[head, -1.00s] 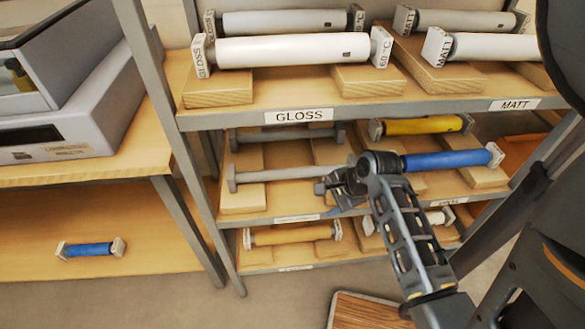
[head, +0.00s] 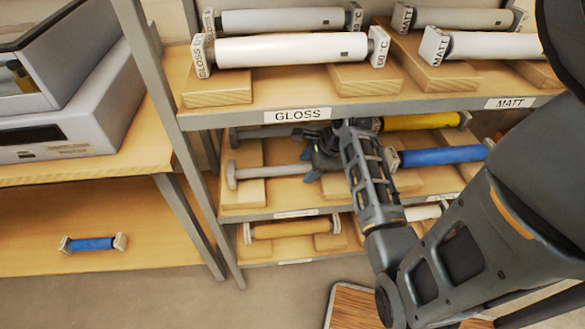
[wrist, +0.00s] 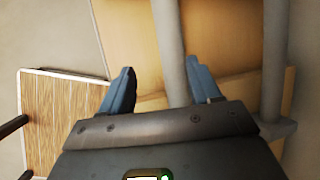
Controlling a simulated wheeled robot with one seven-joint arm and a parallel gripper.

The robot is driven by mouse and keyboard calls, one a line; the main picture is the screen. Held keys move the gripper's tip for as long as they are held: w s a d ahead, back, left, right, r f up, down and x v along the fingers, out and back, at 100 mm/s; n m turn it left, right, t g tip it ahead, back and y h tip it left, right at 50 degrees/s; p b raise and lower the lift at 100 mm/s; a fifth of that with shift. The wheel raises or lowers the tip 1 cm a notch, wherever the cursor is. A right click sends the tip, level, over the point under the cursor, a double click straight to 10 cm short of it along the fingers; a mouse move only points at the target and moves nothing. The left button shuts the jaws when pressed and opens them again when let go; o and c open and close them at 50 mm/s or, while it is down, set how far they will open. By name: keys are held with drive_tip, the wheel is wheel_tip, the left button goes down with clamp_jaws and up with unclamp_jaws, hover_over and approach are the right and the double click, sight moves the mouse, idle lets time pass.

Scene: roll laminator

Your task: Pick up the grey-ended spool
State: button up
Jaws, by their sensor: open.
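Two grey spools with grey ends lie on the middle shelf, one behind the other. The front grey-ended spool (head: 270,172) has its left part clear and its right part hidden by my gripper. It also shows in the wrist view (wrist: 170,45), running between my fingers. The rear grey spool (head: 268,132) is partly covered by my arm; in the wrist view (wrist: 275,55) it lies right of my fingers with a grey end flange. My gripper (wrist: 158,66) is open, its fingers on either side of the front spool. I cannot tell whether they touch it. In the head view my gripper (head: 318,160) is at that spool's right part.
The upper shelf (head: 240,118) with white spools is close above my gripper. A blue spool (head: 440,156) and a yellow spool (head: 415,122) lie to the right. An orange-yellow spool (head: 290,229) is on the shelf below. A wood-topped object (head: 360,308) stands in front.

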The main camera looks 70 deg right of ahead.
sight(293, 166)
drive_tip(key=w, duration=0.2)
drive_tip(key=shift+w+d+r, duration=0.1)
drive_tip(key=shift+w+d, duration=0.1)
drive_tip(key=shift+w, duration=0.1)
drive_tip(key=shift+w+x, duration=0.25)
drive_tip(key=shift+x, duration=0.9)
drive_tip(key=shift+w+f, duration=0.3)
drive_tip(key=shift+f, duration=0.1)
drive_tip(key=shift+c, duration=0.2)
clamp_jaws()
drive_tip(key=shift+r, duration=0.15)
drive_tip(key=shift+r+p, duration=0.5)
drive_tip(key=shift+p, duration=0.4)
